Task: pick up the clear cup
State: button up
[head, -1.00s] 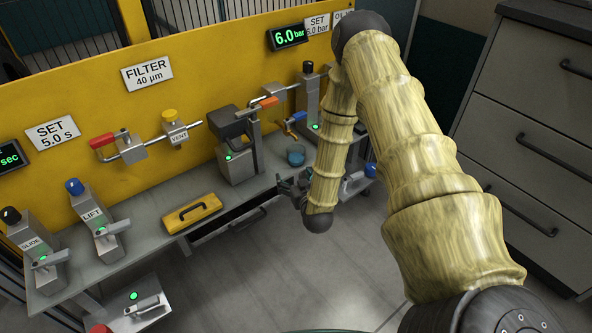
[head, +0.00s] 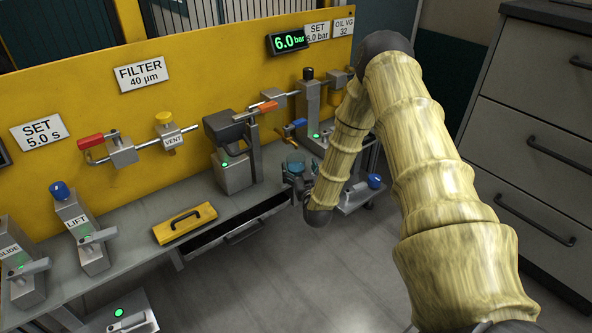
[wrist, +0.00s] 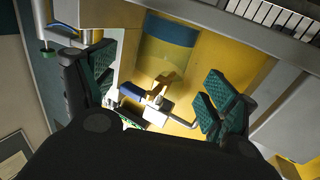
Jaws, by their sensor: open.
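The clear cup (head: 295,160) holds something blue and stands at the right part of the grey bench, right of the grey clamp block. In the wrist view the see-through cup (wrist: 166,55) appears with a blue band, ahead of and between the two green-padded fingers. My gripper (head: 298,183) is beside the cup on its near side in the head view, partly hidden by my arm. In the wrist view my gripper (wrist: 160,92) is open, with a finger to each side and nothing held. I cannot tell the exact gap to the cup.
The grey clamp block (head: 234,170) stands left of the cup. An orange-handled valve (head: 262,108) and a post with a dark knob (head: 309,100) stand behind. A blue-knobbed lever unit (head: 362,190) is at right.

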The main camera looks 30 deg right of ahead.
aim_at(296, 158)
jog(key=shift+b+x, duration=1.65)
jog(key=shift+x, duration=0.65)
jog(key=shift+w+d+r, duration=0.1)
jog(key=shift+w, duration=0.2)
jog(key=c, duration=1.2)
jog(key=shift+r, duration=0.15)
